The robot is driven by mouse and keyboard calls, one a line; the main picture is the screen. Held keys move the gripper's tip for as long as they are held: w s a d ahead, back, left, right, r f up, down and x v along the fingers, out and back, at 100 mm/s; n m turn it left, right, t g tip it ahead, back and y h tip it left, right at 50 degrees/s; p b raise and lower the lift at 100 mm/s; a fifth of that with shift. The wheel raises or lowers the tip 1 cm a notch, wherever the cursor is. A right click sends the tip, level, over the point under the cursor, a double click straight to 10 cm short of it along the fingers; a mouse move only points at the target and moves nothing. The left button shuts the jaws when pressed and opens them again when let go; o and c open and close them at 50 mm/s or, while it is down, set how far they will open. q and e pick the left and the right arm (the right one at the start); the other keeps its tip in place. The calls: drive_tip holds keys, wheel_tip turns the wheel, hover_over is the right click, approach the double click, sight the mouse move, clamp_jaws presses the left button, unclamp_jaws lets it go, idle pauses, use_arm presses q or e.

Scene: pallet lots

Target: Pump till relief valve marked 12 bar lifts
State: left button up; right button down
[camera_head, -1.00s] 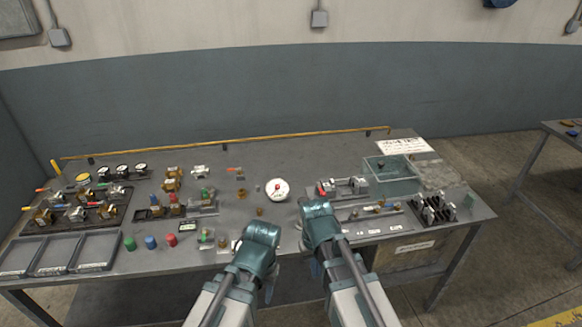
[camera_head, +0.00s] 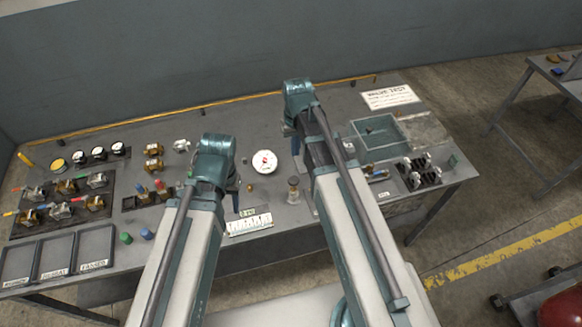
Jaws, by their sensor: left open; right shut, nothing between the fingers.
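A round white gauge with a red centre (camera_head: 264,162) sits mid-bench between my arms. A small upright valve-like fitting (camera_head: 293,190) stands in front of it. The clear-walled tank (camera_head: 378,133) is at right. My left gripper (camera_head: 231,183) is left of the gauge, pointing down, with fingers mostly hidden behind its housing. My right gripper (camera_head: 295,143) is shut and empty, above the bench right of the gauge. My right arm covers the bench area where a red-ended metal device showed earlier. I cannot read a 12 bar mark on any valve.
Several valves lie on a dark board (camera_head: 58,205) at left, with labelled trays (camera_head: 60,255) in front. A ribbed block (camera_head: 415,168) is at right. A printed sheet (camera_head: 390,96) lies at the back right. A white marked strip (camera_head: 249,224) is at the front.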

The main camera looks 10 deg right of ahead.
sight(294, 181)
drive_tip(key=shift+f, duration=0.15)
wheel_tip(294, 181, down, 14)
drive_tip(key=b, duration=1.4)
drive_tip(key=shift+a, duration=0.1)
wheel_tip(294, 181, down, 3)
drive_tip(key=b, duration=0.3)
drive_tip(key=shift+f+b, duration=0.2)
drive_tip(key=shift+b, duration=0.15)
drive_tip(key=shift+s, duration=0.15)
drive_tip(key=shift+r, duration=0.1)
drive_tip(key=shift+s, duration=0.1)
